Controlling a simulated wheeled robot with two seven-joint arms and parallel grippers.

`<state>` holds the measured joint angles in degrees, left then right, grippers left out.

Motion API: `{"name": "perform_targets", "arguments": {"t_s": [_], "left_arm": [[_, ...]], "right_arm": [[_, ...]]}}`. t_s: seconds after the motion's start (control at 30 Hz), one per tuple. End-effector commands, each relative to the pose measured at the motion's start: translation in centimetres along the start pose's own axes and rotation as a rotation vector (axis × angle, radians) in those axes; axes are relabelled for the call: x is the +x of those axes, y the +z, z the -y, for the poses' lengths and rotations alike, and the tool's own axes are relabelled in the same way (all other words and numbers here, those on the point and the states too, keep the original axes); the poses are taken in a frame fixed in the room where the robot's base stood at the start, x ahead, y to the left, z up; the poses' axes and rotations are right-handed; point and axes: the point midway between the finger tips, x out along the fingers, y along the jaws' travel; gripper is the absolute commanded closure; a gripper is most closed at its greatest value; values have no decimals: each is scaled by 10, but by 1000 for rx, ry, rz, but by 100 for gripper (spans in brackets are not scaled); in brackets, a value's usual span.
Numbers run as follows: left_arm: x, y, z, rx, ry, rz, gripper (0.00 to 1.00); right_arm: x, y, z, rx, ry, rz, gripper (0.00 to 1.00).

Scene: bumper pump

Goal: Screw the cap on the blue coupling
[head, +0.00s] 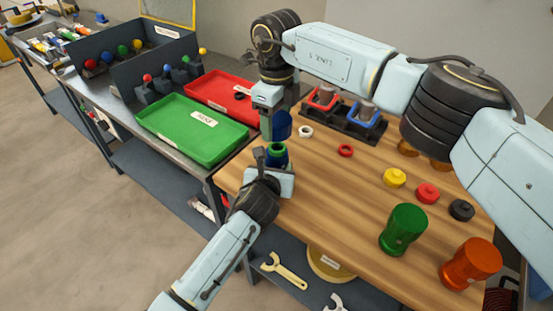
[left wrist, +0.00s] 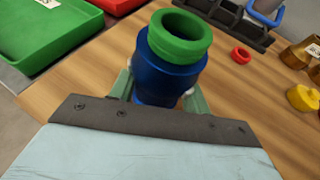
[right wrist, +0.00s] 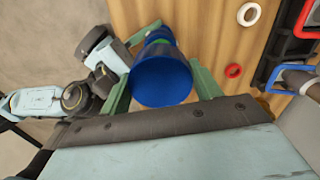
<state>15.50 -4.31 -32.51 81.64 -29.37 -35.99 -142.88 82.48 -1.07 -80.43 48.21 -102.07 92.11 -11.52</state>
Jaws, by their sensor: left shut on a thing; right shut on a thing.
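The blue coupling (head: 270,157) stands near the table's left edge in the head view, a green ring (head: 277,148) around its open top. My left gripper (head: 266,172) is shut on it. In the left wrist view the blue body (left wrist: 165,78) sits between the fingers, with the green ring (left wrist: 180,35) uppermost. My right gripper (head: 270,124) is shut on the blue cap (head: 283,125), held just above the coupling. The cap (right wrist: 161,80) fills the jaws in the right wrist view and hides most of the coupling behind it. The two look slightly apart.
A green tray (head: 165,127) and a red tray (head: 205,87) lie on the bench at left. A dark rack (head: 343,125) stands behind. A white ring (head: 305,132), red ring (head: 345,150), green cup (head: 402,229) and orange cup (head: 470,263) are on the wooden table to the right.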

Motion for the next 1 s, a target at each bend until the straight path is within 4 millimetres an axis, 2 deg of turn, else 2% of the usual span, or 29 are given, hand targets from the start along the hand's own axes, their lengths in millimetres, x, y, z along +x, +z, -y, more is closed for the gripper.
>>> {"name": "perform_targets", "arguments": {"t_s": [0.33, 0.87, 1.0], "left_arm": [[0, 1, 0, 0, -1, 3, 94], [0, 2, 0, 0, -1, 4, 94], [0, 2, 0, 0, -1, 4, 94]], "right_arm": [[46, 1, 0, 0, 5, -4, 61], [48, 1, 1, 0, 5, -3, 61], [53, 0, 0, 1, 6, -5, 61]]}}
